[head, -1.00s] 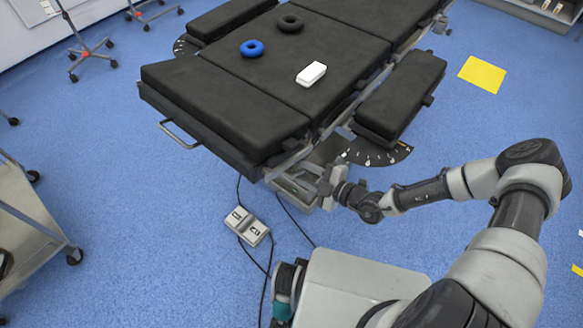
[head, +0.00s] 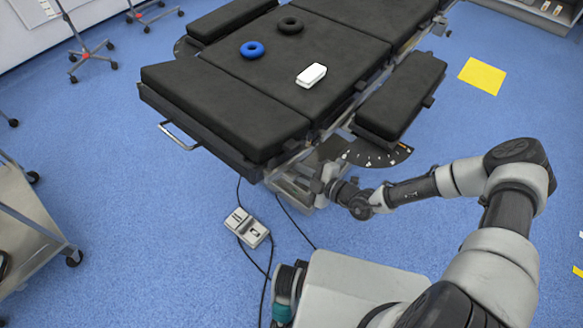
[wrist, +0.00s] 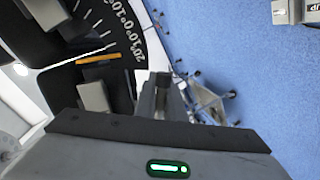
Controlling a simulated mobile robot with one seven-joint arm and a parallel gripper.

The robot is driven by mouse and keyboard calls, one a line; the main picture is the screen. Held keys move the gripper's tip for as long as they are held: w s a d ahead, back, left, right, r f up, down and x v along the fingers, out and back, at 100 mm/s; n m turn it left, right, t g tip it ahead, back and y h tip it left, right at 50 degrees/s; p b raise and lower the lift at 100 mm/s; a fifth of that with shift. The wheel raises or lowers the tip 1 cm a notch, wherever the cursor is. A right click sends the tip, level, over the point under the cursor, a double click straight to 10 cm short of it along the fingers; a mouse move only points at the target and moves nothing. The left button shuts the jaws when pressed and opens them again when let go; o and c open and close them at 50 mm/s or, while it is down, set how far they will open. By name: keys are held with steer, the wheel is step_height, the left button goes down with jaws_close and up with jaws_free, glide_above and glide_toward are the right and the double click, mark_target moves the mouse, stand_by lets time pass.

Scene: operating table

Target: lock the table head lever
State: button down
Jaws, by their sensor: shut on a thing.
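The black operating table (head: 225,105) stretches from the centre of the head view to the top. My gripper (head: 318,185) is low beside its near right corner, under the edge of the pad. In the wrist view my gripper (wrist: 163,95) has its fingers closed on a small part, which I take to be the table head lever. The fingers hide most of that lever, so its angle cannot be told. A black dial with white numbers (wrist: 122,25) and an orange bar (wrist: 98,60) show beside the fingers.
A blue ring (head: 252,49), a dark ring (head: 290,25) and a white box (head: 311,75) lie on the table. A side pad (head: 400,95) sits right of it. A foot pedal (head: 247,228) with cables lies on the floor.

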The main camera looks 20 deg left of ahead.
steer(key=shift+w+d+r+n+t+p, duration=0.2)
steer(key=shift+w+r+n+t+p, duration=0.2)
steer(key=shift+n+p, duration=0.7)
steer(key=c, duration=1.8)
jaws_free()
steer(key=shift+m, duration=0.3)
steer(key=shift+c, duration=0.2)
